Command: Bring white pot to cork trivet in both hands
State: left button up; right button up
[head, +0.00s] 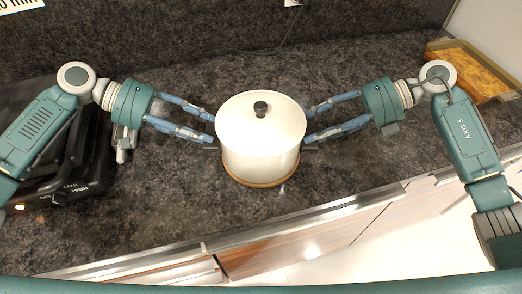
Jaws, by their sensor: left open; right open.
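The white pot (258,145), with a cream lid and a dark knob, stands upright near the middle of the dark counter. A thin tan round edge, which looks like the cork trivet (262,184), shows beneath its base; most of it is hidden by the pot. My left gripper (212,130) is open, with its fingertips close to the pot's left side. My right gripper (308,128) is open, with its fingertips close to the right side. I cannot tell whether any fingertip touches the pot.
A black hot plate (88,185) with a lit orange lamp stands at the left, under my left arm. The counter's metal front edge (300,222) lies in front of the pot.

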pick_arm(q)
jog(key=shift+w+a, duration=0.15)
jog(key=shift+a, duration=0.1)
pick_arm(e)
jog(key=shift+w, duration=0.1)
jog(key=shift+d, duration=0.2)
pick_arm(q)
jog(key=v, duration=1.1)
jog(key=shift+r, duration=0.2)
pick_arm(e)
jog(key=v, duration=1.1)
jog(key=shift+d+r, duration=0.25)
jog(key=shift+d, duration=0.05)
pick_arm(q)
jog(key=shift+a, duration=0.15)
